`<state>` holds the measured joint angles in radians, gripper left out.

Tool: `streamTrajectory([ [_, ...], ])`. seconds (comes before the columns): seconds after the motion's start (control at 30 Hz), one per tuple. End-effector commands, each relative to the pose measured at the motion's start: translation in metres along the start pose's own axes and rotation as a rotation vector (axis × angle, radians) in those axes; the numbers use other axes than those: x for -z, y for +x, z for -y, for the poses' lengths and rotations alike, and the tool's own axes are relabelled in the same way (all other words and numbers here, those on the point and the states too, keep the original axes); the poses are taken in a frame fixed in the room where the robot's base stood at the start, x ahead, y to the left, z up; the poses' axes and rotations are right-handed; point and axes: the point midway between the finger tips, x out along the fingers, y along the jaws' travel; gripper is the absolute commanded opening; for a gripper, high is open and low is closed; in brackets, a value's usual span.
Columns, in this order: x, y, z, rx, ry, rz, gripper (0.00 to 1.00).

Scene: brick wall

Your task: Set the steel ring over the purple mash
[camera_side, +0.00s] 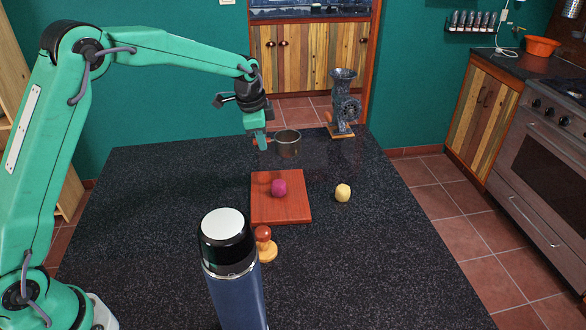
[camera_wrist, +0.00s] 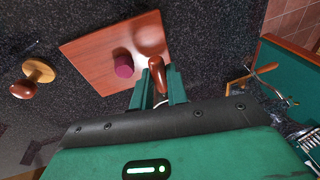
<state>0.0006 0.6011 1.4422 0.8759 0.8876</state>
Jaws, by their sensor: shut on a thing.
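The steel ring (camera_side: 288,144) is a short, open metal band with a reddish-brown handle, seen beyond the board in the side view. My gripper (camera_side: 262,141) is shut on this handle (camera_wrist: 157,76), which shows between the fingers in the wrist view. The ring is off to the side of the purple mash, not around it. The purple mash (camera_side: 279,187) is a small round lump on the reddish wooden board (camera_side: 293,211). It also shows in the wrist view (camera_wrist: 123,65). The ring's exact height is hard to tell.
A yellow lump (camera_side: 343,193) lies right of the board. A wooden press (camera_side: 267,246) and a tall blue flask (camera_side: 235,285) stand at the front. A metal grinder (camera_side: 343,105) stands at the table's back right edge. The dark table's right side is clear.

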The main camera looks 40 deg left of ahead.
Motion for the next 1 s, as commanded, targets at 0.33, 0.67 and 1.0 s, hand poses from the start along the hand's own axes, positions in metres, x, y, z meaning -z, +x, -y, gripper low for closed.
streamTrajectory([
  [0.33, -0.001, -0.001, -0.001, 0.001, 0.019, -0.001, 0.0],
  [0.67, -0.008, -0.008, -0.012, -0.003, 0.227, 0.002, 0.0],
  [1.0, -0.017, -0.015, -0.025, -0.007, 0.48, 0.002, 0.0],
])
